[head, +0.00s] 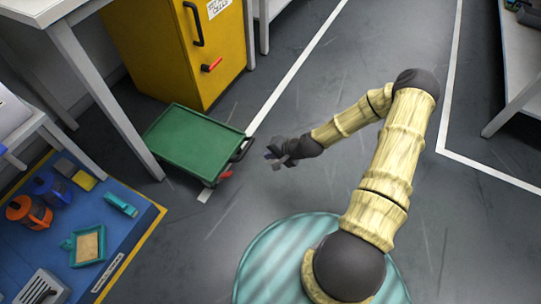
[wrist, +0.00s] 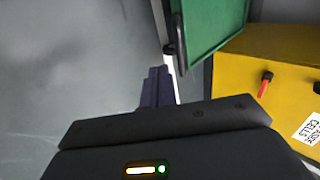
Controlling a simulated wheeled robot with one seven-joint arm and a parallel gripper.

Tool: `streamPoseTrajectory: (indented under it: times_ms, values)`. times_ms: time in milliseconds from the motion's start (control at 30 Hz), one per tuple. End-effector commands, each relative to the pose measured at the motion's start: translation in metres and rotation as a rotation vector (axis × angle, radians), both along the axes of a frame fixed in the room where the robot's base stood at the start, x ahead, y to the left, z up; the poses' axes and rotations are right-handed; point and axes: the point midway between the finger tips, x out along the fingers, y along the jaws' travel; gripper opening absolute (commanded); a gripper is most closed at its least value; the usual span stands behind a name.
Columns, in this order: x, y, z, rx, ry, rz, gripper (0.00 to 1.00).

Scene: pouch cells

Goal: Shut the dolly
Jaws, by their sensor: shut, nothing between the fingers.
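The green dolly (head: 195,138) stands on the grey floor, in front of the yellow cabinet and partly out from it. It has a black handle (head: 243,150) on its near right edge and a small red part (head: 226,175) low on that side. My gripper (head: 270,155) is shut and empty, a short way right of the handle, with a gap between them. In the wrist view the purple fingertips (wrist: 158,80) are together, below the green dolly (wrist: 212,28). I cannot tell whether the fingertips are level with the handle.
The yellow cabinet (head: 180,50) has a black handle and a red latch. A white table leg (head: 105,95) stands close left of the dolly. A blue mat (head: 100,215) with several tools lies at the lower left. Open floor (head: 330,95) spreads right of the dolly.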

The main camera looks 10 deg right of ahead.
Motion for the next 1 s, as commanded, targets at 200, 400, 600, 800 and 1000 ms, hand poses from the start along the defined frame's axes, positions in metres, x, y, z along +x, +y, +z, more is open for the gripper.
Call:
streamPoseTrajectory:
  times_ms: [200,400,600,800,1000]
  values:
    - [0.015,0.02,-0.035,0.0,0.0,0.001,0.0]
    - [0.028,0.037,-0.059,0.0,0.0,0.001,0.0]
    - [0.044,0.057,-0.061,0.0,-0.002,0.004,0.0]
    - [0.052,0.066,-0.061,0.0,0.0,0.0,0.0]
    - [0.052,0.067,-0.059,0.0,0.001,-0.001,0.0]
